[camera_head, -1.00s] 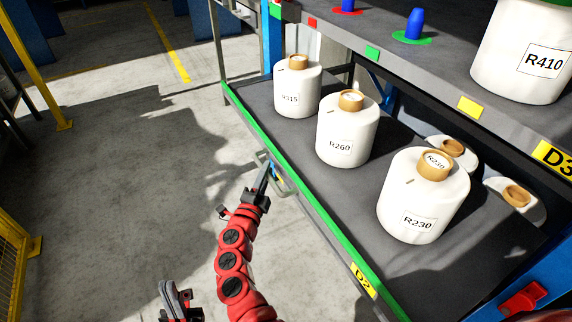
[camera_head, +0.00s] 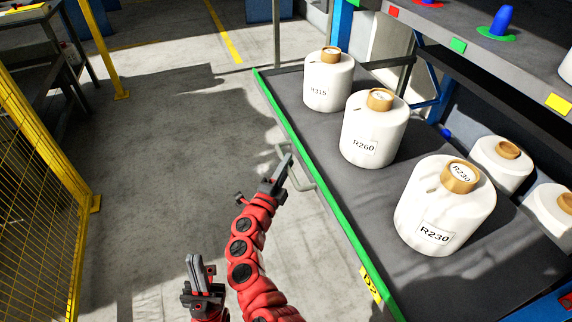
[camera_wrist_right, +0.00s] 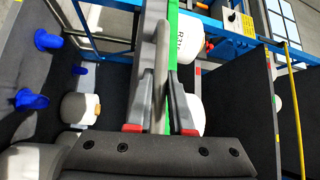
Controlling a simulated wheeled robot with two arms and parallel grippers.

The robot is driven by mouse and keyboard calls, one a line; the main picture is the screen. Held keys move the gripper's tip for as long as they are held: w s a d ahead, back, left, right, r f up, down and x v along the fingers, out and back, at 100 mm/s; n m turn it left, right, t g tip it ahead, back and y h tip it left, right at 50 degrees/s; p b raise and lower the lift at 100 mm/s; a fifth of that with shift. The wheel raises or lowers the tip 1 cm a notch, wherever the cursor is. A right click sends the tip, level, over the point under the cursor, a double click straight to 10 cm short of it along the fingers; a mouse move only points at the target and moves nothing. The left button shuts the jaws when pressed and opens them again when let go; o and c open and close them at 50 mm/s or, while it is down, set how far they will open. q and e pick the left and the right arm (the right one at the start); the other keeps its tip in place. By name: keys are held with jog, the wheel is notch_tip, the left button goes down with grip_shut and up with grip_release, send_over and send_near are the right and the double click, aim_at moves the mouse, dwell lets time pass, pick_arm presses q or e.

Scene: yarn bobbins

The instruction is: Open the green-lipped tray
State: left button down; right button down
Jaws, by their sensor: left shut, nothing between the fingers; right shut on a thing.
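The green-lipped tray (camera_head: 312,176) is pulled out from under the upper shelf and carries white bobbins R315 (camera_head: 328,82), R260 (camera_head: 374,130) and R230 (camera_head: 444,208). A grey bar handle (camera_head: 303,178) sticks out from its green front lip. My right gripper (camera_head: 283,172) is shut on this handle. In the right wrist view the handle (camera_wrist_right: 161,62) runs between the fingers, beside the green lip (camera_wrist_right: 173,40). My left gripper (camera_head: 202,272) is shut and empty, low in the head view, apart from the tray.
The upper shelf (camera_head: 484,55) holds blue cones on coloured discs. More white bobbins (camera_head: 500,162) sit behind the front row, partly hidden. A yellow mesh fence (camera_head: 35,180) stands at the left. The grey floor (camera_head: 170,180) between fence and tray is clear.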

jog(key=c, duration=0.8)
grip_release()
jog(key=shift+r, duration=0.1)
